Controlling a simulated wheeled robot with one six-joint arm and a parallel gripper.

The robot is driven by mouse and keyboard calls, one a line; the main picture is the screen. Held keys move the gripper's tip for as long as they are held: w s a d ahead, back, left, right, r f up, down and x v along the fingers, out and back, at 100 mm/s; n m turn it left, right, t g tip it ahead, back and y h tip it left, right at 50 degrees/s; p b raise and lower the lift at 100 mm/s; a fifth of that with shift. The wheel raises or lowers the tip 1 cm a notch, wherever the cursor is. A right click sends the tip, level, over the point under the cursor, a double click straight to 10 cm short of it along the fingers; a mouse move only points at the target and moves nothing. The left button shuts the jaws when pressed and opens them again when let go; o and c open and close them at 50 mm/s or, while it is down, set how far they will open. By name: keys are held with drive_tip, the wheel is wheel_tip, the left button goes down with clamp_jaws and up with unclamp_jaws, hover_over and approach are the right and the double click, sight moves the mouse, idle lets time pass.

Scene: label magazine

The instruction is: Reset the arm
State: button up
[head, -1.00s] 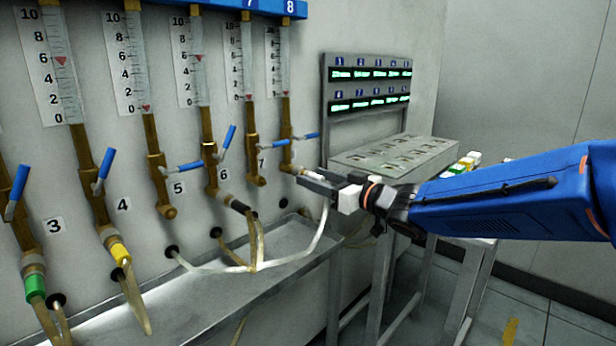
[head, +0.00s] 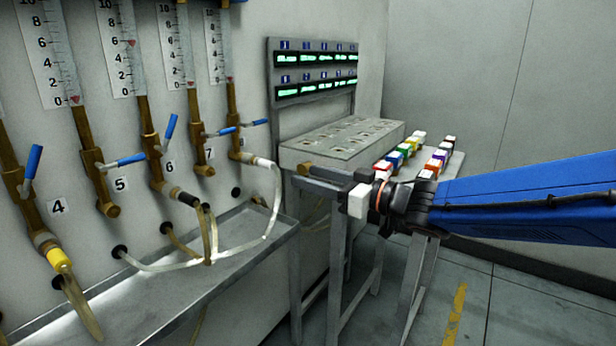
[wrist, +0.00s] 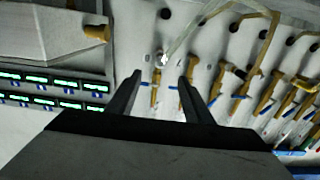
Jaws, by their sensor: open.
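My gripper (head: 312,179) is open and empty, in front of the grey bench at the right of the pipe wall. In the wrist view, the two dark fingers of my gripper (wrist: 160,80) stand apart, with nothing between them. Beyond them shows the white end of a pale hose (wrist: 162,59). In the head view, that pale hose (head: 278,195) runs from the rightmost brass pipe (head: 234,135) down to the tray. My gripper is apart from it. My blue arm reaches in from the right.
A metal tray (head: 190,285) runs along the wall under several valved pipes. A grey slotted block (head: 345,140) and a row of coloured small blocks (head: 405,150) stand on benches behind my gripper. A display panel (head: 315,67) stands behind. Open floor lies at lower right.

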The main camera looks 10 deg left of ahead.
drive_tip(key=w+d+f+m+t+h, duration=0.1)
drive_tip(key=w+d+m+t+h, duration=0.25)
drive_tip(key=d, duration=0.55)
drive_tip(key=w+d+m+t+h, duration=0.25)
drive_tip(key=d+h, duration=0.25)
drive_tip(key=d, duration=0.4)
drive_tip(key=s+d+f+m+h, duration=0.2)
drive_tip(key=d+h, duration=0.1)
drive_tip(key=d, duration=0.3)
drive_tip(key=s+d+f+m+h, duration=0.2)
drive_tip(key=d+f+h, duration=0.1)
drive_tip(key=d, duration=0.4)
drive_tip(key=s+d+f+m+g+h, duration=0.3)
drive_tip(key=s+d+f, duration=0.3)
drive_tip(key=s+d, duration=0.35)
drive_tip(key=s+f+g, duration=0.2)
drive_tip(key=s+f, duration=0.2)
drive_tip(key=s, duration=0.4)
drive_tip(key=s+f+g, duration=0.3)
drive_tip(key=s+f, duration=0.1)
drive_tip(key=s, duration=0.4)
drive_tip(key=shift+s+d+m+y, duration=0.25)
drive_tip(key=shift+d+m+y, duration=0.05)
drive_tip(key=shift+y, duration=0.15)
